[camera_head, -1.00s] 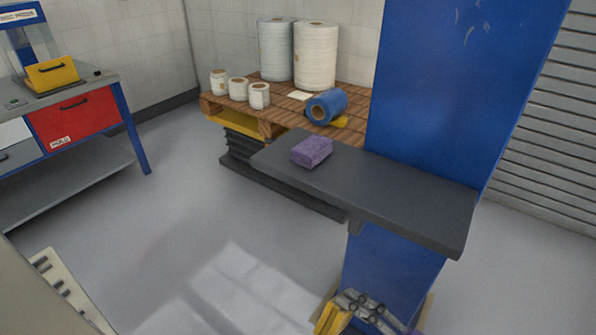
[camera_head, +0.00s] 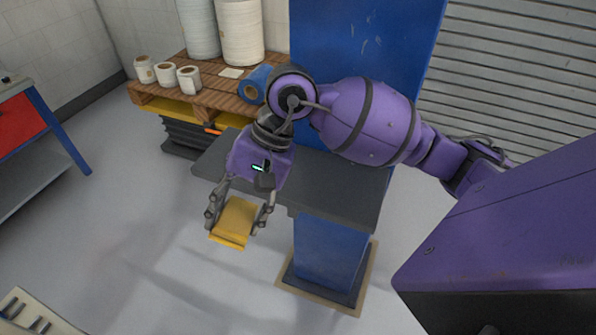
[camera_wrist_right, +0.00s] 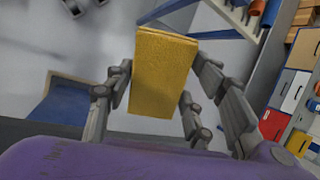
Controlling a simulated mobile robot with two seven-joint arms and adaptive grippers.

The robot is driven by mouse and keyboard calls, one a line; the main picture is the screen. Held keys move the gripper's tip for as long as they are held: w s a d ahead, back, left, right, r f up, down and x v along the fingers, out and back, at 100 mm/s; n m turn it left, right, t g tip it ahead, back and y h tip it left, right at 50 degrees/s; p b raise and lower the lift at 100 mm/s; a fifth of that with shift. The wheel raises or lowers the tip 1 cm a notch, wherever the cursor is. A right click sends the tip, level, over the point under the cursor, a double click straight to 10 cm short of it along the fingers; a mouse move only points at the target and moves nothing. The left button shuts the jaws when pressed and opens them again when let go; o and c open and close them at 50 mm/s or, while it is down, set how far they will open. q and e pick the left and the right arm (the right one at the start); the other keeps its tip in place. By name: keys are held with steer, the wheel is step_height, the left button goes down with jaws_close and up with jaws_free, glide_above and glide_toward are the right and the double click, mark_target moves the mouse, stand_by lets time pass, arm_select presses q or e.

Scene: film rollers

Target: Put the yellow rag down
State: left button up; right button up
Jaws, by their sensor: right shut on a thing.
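The yellow rag (camera_head: 235,222) is a folded, box-like block. My right gripper (camera_head: 240,212) is shut on it and holds it in the air, just off the front edge of the dark grey shelf (camera_head: 340,192) in the head view. In the right wrist view the rag (camera_wrist_right: 161,72) sits between the fingers of my right gripper (camera_wrist_right: 158,90). The purple arm and gripper cover part of the shelf, so I cannot see whether the purple sponge is still there. My left gripper is not in view.
A blue column (camera_head: 335,60) rises behind the shelf. A wooden pallet (camera_head: 205,92) with white rolls (camera_head: 242,32) and a blue roll (camera_head: 253,84) stands behind it on the left. A workbench (camera_head: 40,140) is at the far left. The floor between is clear.

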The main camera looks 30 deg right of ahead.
steer(key=d+r+m+h, duration=0.1)
steer(key=d+r+h, duration=0.1)
steer(key=d, duration=0.6)
steer(key=d+r+m+h, duration=0.1)
steer(key=d+r+h, duration=0.1)
steer(key=d, duration=0.6)
steer(key=shift+s+r+h, duration=0.15)
steer(key=shift+r+h, duration=0.1)
steer(key=shift+h, duration=0.65)
